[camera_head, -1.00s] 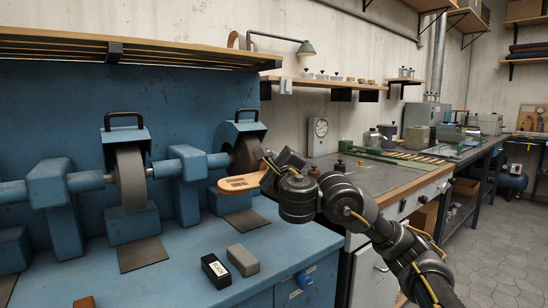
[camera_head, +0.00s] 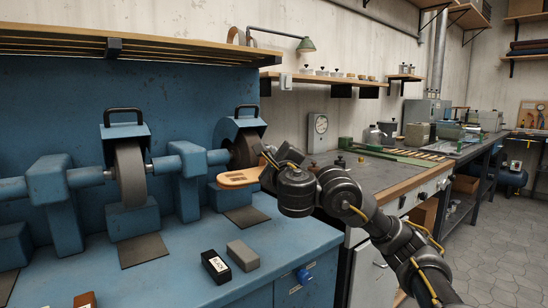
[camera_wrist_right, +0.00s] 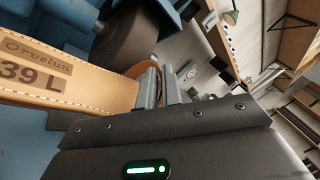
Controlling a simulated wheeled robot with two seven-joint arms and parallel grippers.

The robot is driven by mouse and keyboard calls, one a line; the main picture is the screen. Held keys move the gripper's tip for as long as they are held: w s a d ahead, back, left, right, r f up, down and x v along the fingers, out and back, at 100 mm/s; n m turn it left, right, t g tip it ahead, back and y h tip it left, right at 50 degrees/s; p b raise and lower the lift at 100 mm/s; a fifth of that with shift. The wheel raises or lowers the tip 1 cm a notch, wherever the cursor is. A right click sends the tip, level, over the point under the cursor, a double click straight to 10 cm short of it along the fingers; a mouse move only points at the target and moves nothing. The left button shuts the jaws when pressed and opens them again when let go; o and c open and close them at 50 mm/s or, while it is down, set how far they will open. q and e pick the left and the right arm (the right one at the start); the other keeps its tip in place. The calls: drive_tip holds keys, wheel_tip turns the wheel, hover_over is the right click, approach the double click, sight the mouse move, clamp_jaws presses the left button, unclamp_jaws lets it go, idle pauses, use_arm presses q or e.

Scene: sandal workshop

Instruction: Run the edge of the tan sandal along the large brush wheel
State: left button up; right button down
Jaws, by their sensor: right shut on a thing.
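The tan sandal (camera_head: 235,180), with dark stamped labels on its top, is held about level. It also shows large in the wrist view (camera_wrist_right: 110,97), where "39 L" is readable. My right gripper (camera_head: 265,164) is shut on its right end; its fingers (camera_wrist_right: 160,88) also show in the wrist view. The brown brush wheel (camera_head: 243,152) sits under a blue hood just above and behind the sandal. In the wrist view the dark wheel (camera_wrist_right: 125,40) is close to the sandal's edge; I cannot tell whether they touch. My left gripper is out of view.
A grey wheel (camera_head: 130,176) stands to the left on the same blue machine (camera_head: 190,262). A black labelled block (camera_head: 216,267) and a grey block (camera_head: 243,255) lie on its front. A wooden-edged workbench (camera_head: 400,187) stands to the right.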

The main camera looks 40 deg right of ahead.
drive_tip(key=shift+a, duration=0.35)
idle(0.3)
drive_tip(key=shift+a+r, duration=0.1)
drive_tip(key=shift+a, duration=0.5)
drive_tip(key=shift+a+p, duration=0.25)
drive_tip(key=shift+p, duration=0.05)
idle(0.4)
drive_tip(key=shift+a+p, duration=0.3)
drive_tip(key=shift+a, duration=0.25)
drive_tip(key=shift+a, duration=0.15)
drive_tip(key=shift+a+p, duration=0.45)
drive_tip(key=shift+a, duration=0.3)
drive_tip(key=shift+a, duration=0.15)
idle(0.4)
drive_tip(key=shift+a+r+p, duration=0.1)
drive_tip(key=shift+a+p, duration=0.45)
drive_tip(key=shift+a, duration=0.2)
